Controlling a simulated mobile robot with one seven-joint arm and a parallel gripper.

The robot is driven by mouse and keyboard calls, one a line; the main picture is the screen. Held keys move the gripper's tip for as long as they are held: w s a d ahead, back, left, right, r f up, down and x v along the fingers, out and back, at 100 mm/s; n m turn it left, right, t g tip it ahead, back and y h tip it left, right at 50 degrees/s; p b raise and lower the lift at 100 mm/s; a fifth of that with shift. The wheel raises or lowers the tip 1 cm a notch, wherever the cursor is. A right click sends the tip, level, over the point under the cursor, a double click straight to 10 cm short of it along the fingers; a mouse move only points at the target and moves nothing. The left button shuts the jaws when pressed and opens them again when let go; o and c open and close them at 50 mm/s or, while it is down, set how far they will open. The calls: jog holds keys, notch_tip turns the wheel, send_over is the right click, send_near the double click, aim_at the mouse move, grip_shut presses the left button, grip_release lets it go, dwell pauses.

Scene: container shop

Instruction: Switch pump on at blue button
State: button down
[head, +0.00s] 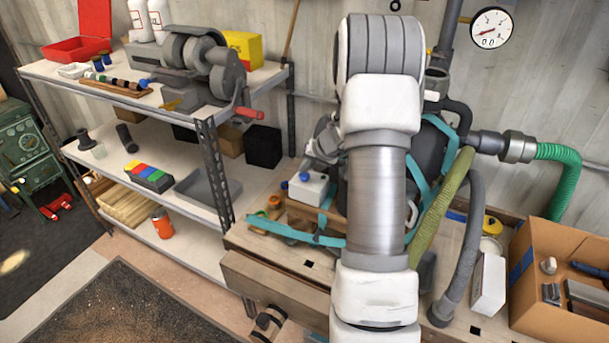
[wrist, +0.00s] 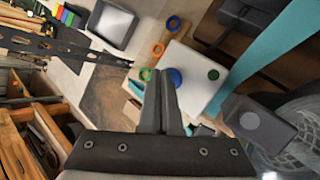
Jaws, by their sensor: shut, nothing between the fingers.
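The pump switch is a white box (head: 308,189) with a blue button (head: 305,177) on its top, on the bench beside the dark pump. My gripper (wrist: 161,74) is shut and empty. Its fingertips appear just left of the blue button in the wrist view and overlap the box's edge. I cannot tell whether they touch it. In the head view my arm hides part of the bench and pump.
Teal straps (head: 300,234) cross the bench, and coloured rings lie beside the box. Hoses (head: 443,205) run right of my arm. A cardboard box (head: 535,300) with parts stands at right. A metal shelf (head: 213,165) with tools stands at left.

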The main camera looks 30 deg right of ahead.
aim_at(306, 176)
jog(key=shift+f+b, duration=0.35)
jog(key=shift+f, duration=0.15)
dwell(0.4)
dwell(0.3)
jog(key=shift+r+p, duration=0.9)
jog(key=shift+p, duration=0.1)
jog(key=shift+r, duration=0.1)
notch_tip(306, 176, up, 5)
jog(key=p, duration=0.5)
